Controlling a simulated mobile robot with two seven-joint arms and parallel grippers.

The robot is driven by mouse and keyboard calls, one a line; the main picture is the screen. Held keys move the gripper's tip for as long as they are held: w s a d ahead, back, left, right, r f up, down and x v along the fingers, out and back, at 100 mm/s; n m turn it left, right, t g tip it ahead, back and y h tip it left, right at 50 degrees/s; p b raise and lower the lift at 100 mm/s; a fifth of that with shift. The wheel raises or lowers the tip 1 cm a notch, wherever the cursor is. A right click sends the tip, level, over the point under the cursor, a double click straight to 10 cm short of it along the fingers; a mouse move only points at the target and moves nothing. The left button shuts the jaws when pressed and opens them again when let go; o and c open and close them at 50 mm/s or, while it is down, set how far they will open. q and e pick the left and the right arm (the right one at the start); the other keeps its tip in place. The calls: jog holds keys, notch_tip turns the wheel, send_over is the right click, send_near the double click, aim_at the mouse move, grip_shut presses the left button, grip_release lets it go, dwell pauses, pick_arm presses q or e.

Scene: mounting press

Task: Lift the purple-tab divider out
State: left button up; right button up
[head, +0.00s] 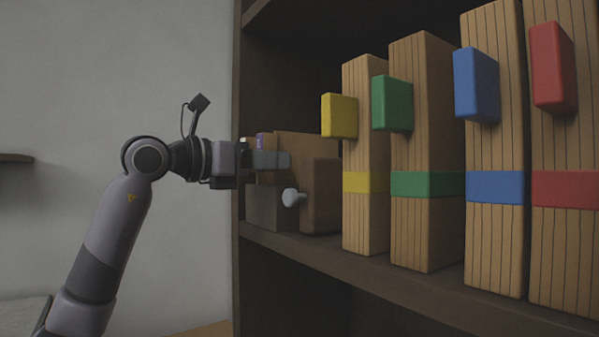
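A small purple tab (260,141) shows just above my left gripper, at the left end of the shelf. The divider under it is mostly hidden behind the gripper and blends with the brown panels there. My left gripper (272,160) reaches in from the left, level, its fingers in front of the area just below the purple tab. I cannot tell whether the fingers touch the divider or are apart. My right gripper is not in view.
A grey box (268,208) with a pale round knob (292,197) sits below the gripper. Brown panels (320,190) stand beside it. Wooden blocks with yellow (340,116), green (393,104), blue (477,85) and red (553,68) tabs fill the shelf (330,265) to the right.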

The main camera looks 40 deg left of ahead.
pick_arm(q)
grip_shut()
jog(key=shift+r+p, duration=2.05)
jog(key=shift+r, duration=2.95)
